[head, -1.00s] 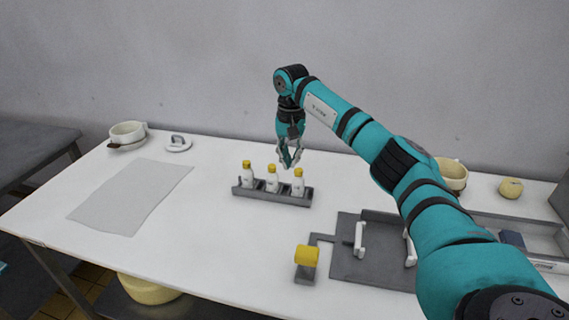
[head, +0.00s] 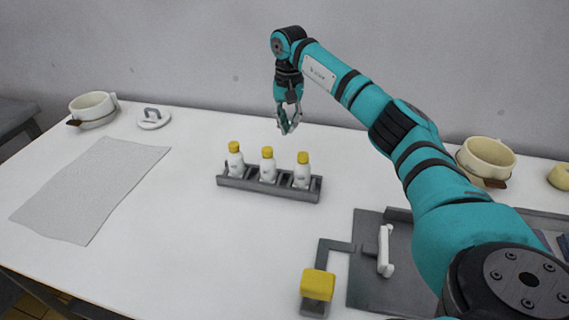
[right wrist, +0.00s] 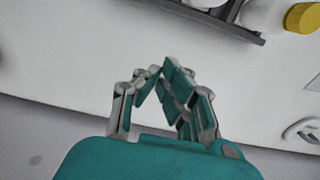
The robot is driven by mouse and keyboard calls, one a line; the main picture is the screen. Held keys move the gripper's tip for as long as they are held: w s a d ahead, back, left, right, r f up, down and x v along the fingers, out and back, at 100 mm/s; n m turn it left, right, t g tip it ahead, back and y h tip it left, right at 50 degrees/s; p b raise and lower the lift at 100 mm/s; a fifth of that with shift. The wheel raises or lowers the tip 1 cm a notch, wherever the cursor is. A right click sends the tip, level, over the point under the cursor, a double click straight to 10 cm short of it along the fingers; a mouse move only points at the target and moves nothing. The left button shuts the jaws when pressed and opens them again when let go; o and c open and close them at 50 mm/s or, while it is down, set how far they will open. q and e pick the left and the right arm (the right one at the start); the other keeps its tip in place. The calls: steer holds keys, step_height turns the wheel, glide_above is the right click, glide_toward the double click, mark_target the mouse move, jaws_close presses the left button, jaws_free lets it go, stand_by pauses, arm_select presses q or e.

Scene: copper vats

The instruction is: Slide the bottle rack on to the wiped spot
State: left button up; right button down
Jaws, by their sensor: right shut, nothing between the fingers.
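The dark grey bottle rack (head: 232,184) stands on the white table and holds three white bottles with yellow caps, such as the middle one (head: 268,168). My right gripper (head: 289,131) points down, behind and above the rack, apart from it, shut and empty. In the right wrist view its fingers (right wrist: 157,72) meet at the tips, with part of the rack (right wrist: 222,24) and a yellow cap (right wrist: 303,18) at the top edge. No marked wiped spot stands out; a thin grey sheet (head: 92,190) lies flat left of the rack. My left gripper is not in view.
Bare table (head: 190,235) lies between sheet and rack. A cream pot (head: 92,108) and a lid (head: 153,118) stand at the back left. A dark tray with a white handle (head: 385,250) and a yellow-topped block (head: 318,285) are front right. Another pot (head: 486,158) stands back right.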

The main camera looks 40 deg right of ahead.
mark_target(288, 163)
step_height(288, 163, down, 10)
steer(key=shift+w+d+f, duration=0.1)
steer(key=shift+w, duration=0.05)
steer(key=shift+f+p, duration=0.3)
steer(key=shift+p, duration=0.15)
steer(key=shift+s+a+r+p, duration=0.15)
steer(key=shift+s+a+p, duration=0.25)
steer(key=shift+s+a, duration=0.85)
steer(key=shift+a, duration=0.2)
